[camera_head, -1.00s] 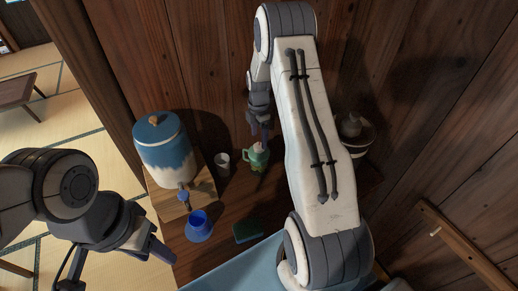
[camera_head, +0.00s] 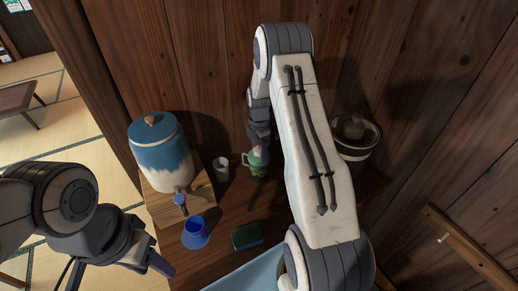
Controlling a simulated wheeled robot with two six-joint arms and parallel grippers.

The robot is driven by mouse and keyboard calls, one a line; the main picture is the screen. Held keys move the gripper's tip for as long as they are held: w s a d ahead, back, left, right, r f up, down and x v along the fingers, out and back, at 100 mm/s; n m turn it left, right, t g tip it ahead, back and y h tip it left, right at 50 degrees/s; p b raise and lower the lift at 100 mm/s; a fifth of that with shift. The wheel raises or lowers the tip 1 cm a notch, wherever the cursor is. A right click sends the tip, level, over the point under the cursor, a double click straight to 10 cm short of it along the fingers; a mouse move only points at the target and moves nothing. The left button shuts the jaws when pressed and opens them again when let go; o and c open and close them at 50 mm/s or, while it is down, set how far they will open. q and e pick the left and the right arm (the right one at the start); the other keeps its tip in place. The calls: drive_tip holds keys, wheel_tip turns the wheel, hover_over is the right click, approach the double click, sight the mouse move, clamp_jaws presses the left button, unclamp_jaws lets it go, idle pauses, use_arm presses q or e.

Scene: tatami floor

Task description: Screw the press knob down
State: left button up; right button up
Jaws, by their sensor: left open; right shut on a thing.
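A green handled jug (camera_head: 256,166) stands on the wooden counter near the back wall. In the earlier view it has a pale top. My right gripper (camera_head: 259,145) reaches down to its top and is shut on it, and its fingers hide most of that top. A pale round container (camera_head: 357,150) with a dark knob-like piece (camera_head: 352,127) on top stands to the right, partly hidden behind my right arm. I cannot tell for sure which of these bears the press knob. My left gripper (camera_head: 158,252) is open and empty at the lower left, away from both.
A blue and white lidded jar (camera_head: 163,153) with a tap stands on a wooden block (camera_head: 165,209). A white cup (camera_head: 221,168), a blue cup (camera_head: 196,233) and a dark green sponge-like block (camera_head: 247,236) are on the counter (camera_head: 228,204). A wooden wall closes the back.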

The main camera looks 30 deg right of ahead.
sight(259, 149)
drive_tip(key=shift+a+f, duration=0.1)
drive_tip(key=shift+f, duration=0.5)
drive_tip(key=m, duration=0.3)
drive_tip(key=shift+c, duration=0.7)
drive_tip(key=m, duration=0.7)
drive_tip(key=shift+s, duration=0.1)
drive_tip(key=shift+c, duration=0.5)
drive_tip(key=m, duration=0.5)
drive_tip(key=shift+a, duration=0.1)
drive_tip(key=shift+c, duration=0.6)
drive_tip(key=m, duration=0.5)
drive_tip(key=shift+f, duration=0.1)
drive_tip(key=o, duration=0.8)
drive_tip(key=shift+o, duration=0.8)
drive_tip(key=shift+r+p, duration=0.75)
drive_tip(key=shift+p, duration=0.15)
drive_tip(key=r+p, duration=0.2)
drive_tip(key=r, duration=0.2)
drive_tip(key=r+p, duration=0.3)
drive_tip(key=r, duration=0.1)
drive_tip(key=shift+w+d, duration=0.2)
